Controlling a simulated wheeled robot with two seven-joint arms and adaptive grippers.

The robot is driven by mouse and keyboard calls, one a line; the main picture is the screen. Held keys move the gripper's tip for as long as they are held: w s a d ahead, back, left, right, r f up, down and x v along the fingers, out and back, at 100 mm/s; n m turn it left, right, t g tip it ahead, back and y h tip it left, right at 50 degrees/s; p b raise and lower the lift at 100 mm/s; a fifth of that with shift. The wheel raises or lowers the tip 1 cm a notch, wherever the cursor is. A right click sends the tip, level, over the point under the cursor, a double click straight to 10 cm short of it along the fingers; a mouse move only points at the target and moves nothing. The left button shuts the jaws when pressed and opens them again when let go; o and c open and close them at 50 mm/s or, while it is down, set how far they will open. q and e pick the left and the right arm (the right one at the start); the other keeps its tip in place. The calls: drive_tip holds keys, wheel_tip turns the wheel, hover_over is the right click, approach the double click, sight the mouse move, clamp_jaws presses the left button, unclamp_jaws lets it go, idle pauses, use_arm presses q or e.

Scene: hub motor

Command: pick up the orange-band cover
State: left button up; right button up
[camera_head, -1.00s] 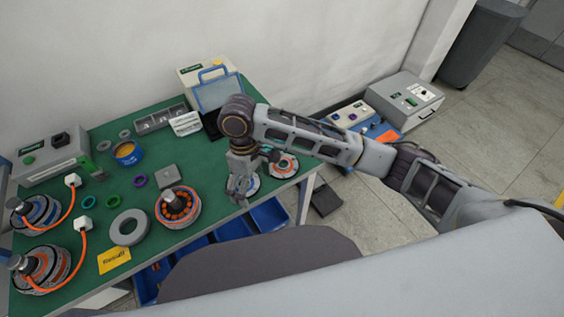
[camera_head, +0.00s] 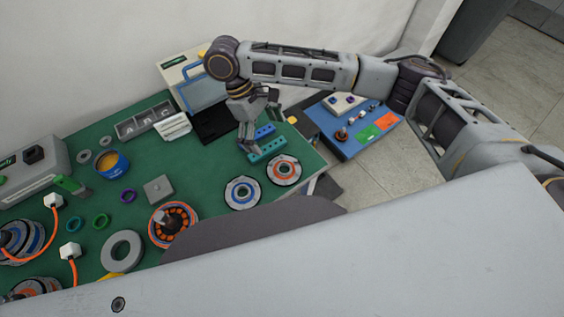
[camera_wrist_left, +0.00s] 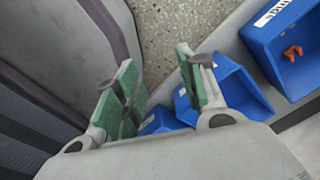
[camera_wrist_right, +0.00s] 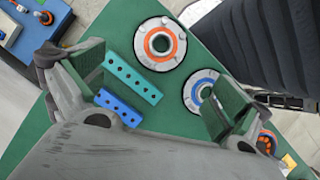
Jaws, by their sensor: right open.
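The orange-band cover (camera_head: 284,170) is a light disc with an orange ring, flat on the green table near its right corner. It also shows in the right wrist view (camera_wrist_right: 160,44). The blue-band cover (camera_head: 242,193) lies beside it, also in the right wrist view (camera_wrist_right: 200,90). My right gripper (camera_head: 261,127) is open and empty above the table, behind and left of the orange-band cover. In the right wrist view the cover lies beyond the gap between the spread fingers. My left gripper (camera_wrist_left: 160,85) is open and empty in its wrist view, over blue bins.
A teal block (camera_head: 267,150) and a blue block (camera_head: 264,131) with holes lie close to the right gripper. A stator (camera_head: 172,223) and a grey ring (camera_head: 122,250) stand to the left. A blue panel (camera_head: 350,122) is beyond the right edge. Blue bins (camera_wrist_left: 245,95) are below.

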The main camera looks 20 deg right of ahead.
drive_tip(key=b, duration=0.1)
hover_over(277, 166)
drive_tip(key=f, duration=0.6)
drive_tip(key=shift+w+a+f, duration=0.1)
drive_tip(key=shift+w+f, duration=0.1)
drive_tip(key=shift+f, duration=0.15)
drive_tip(key=shift+s+f, duration=0.1)
drive_tip(key=shift+f, duration=0.45)
use_arm(q)
drive_tip(key=shift+s+a+f, duration=0.5)
drive_tip(key=shift+s+f, duration=0.2)
drive_tip(key=shift+s, duration=0.15)
